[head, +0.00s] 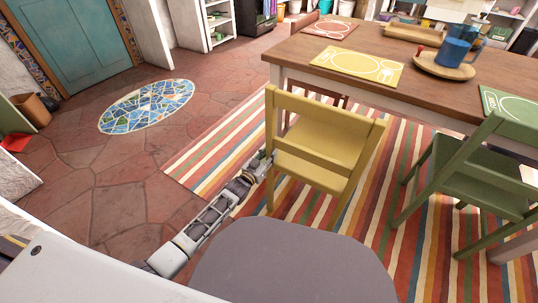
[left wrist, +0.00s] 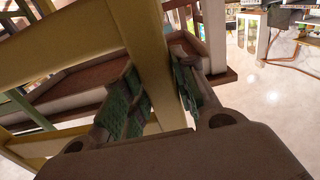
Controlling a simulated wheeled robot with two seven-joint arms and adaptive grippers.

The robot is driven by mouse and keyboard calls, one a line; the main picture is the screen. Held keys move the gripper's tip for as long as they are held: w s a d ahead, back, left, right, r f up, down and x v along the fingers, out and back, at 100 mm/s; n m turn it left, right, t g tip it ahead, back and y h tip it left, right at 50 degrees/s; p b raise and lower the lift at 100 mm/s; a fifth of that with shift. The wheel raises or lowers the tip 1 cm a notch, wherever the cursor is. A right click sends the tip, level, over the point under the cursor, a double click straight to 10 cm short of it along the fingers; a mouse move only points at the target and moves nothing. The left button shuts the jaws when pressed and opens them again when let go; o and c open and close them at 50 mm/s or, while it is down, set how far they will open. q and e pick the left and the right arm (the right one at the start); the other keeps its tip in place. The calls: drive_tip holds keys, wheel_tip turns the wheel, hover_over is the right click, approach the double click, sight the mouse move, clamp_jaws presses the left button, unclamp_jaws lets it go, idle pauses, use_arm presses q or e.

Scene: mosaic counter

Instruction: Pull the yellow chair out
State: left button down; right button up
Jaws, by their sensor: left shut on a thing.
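The yellow chair (head: 325,108) stands on the striped rug with its back toward me, its far side at the long edge of the wooden table (head: 400,62). The exact contact spot is partly hidden. My right gripper is not in view.
A green chair (head: 480,165) stands to the right of the yellow one, a gap between them. The striped rug (head: 215,150) and stone floor (head: 110,205) are open to the left. A mosaic inlay (head: 147,106) lies in the floor. Placemats and a blue pitcher (head: 457,48) are on the table.

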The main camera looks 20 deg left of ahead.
use_arm(q)
drive_tip(key=c, duration=1.1)
unclamp_jaws()
drive_tip(key=shift+o, duration=0.2)
drive_tip(key=v, duration=1.2)
drive_tip(key=shift+s+f, duration=0.1)
